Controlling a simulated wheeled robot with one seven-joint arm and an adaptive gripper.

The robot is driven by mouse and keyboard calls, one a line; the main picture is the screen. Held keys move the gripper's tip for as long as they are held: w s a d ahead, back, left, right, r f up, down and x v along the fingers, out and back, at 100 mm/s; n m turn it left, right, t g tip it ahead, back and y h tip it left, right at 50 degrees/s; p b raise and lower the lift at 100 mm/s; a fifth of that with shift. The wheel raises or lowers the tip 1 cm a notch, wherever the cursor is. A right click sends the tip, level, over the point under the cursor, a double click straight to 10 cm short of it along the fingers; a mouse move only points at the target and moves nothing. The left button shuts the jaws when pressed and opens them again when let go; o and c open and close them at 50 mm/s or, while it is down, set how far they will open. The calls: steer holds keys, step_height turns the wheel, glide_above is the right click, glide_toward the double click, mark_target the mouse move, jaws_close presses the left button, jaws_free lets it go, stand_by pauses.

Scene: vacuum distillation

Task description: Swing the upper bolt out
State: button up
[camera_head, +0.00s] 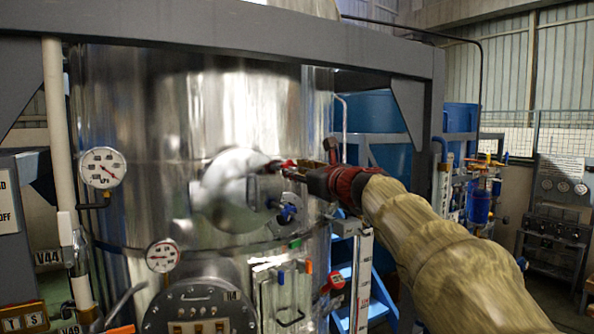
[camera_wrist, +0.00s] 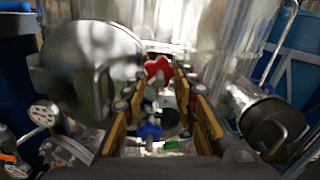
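The round shiny hatch (camera_head: 232,192) sits on the front of the steel vessel; it shows blurred in the wrist view (camera_wrist: 85,75). At its right edge is the upper bolt with a red knob (camera_head: 289,164), which also shows in the wrist view (camera_wrist: 157,67). Below it is a lower bolt with a blue knob (camera_head: 288,212), also in the wrist view (camera_wrist: 150,131). My gripper (camera_head: 298,174) reaches in from the right at the upper bolt. In the wrist view its yellow fingers (camera_wrist: 160,80) stand apart, with the red knob at the far end of the gap. Contact cannot be told.
Two gauges (camera_head: 103,168) (camera_head: 163,256) are left of the hatch. A flanged port (camera_head: 200,312) and small coloured valves (camera_head: 282,278) lie below it. A grey beam (camera_head: 220,32) crosses above. Blue tanks (camera_head: 370,125) stand behind my arm.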

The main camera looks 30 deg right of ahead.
jaws_close()
steer(key=shift+f, duration=0.15)
stand_by(0.8)
